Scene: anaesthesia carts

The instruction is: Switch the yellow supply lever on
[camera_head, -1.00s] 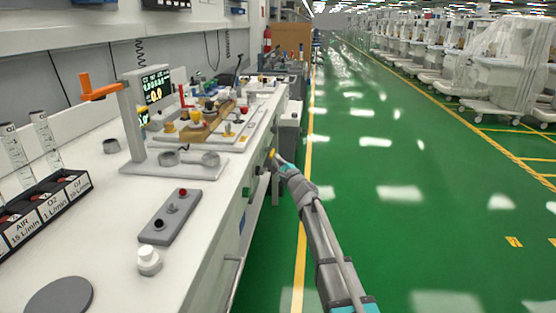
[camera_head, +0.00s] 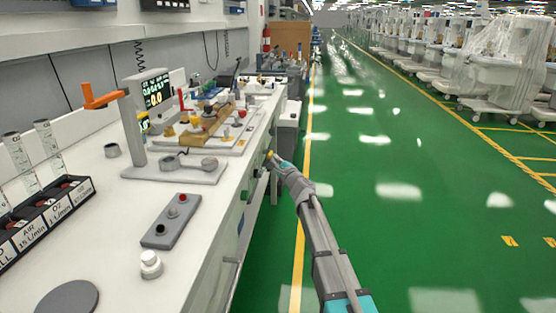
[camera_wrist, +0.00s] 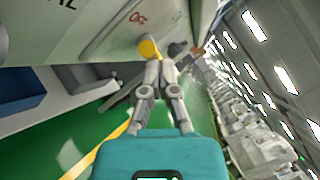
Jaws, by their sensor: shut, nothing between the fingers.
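The yellow lever (camera_wrist: 149,48) is on the front side of the bench, beside red lettering on a pale panel in the wrist view. It shows as a small yellow spot at the bench edge in the head view (camera_head: 268,154). My gripper (camera_wrist: 160,64) is shut and empty. Its fingertips are right at the yellow lever, slightly to its right and below in the wrist view. I cannot tell whether they touch it. The gripper (camera_head: 275,159) also reaches the bench front in the head view. The fingers cover part of the lever, and its exact position is unclear.
A dark grey knob or lever (camera_wrist: 178,48) sits close to the yellow one. The bench top (camera_head: 110,220) carries a stand with a display (camera_head: 157,90), a grey switch box (camera_head: 172,222) and a flowmeter rack (camera_head: 45,215). The green floor right of my arm is clear.

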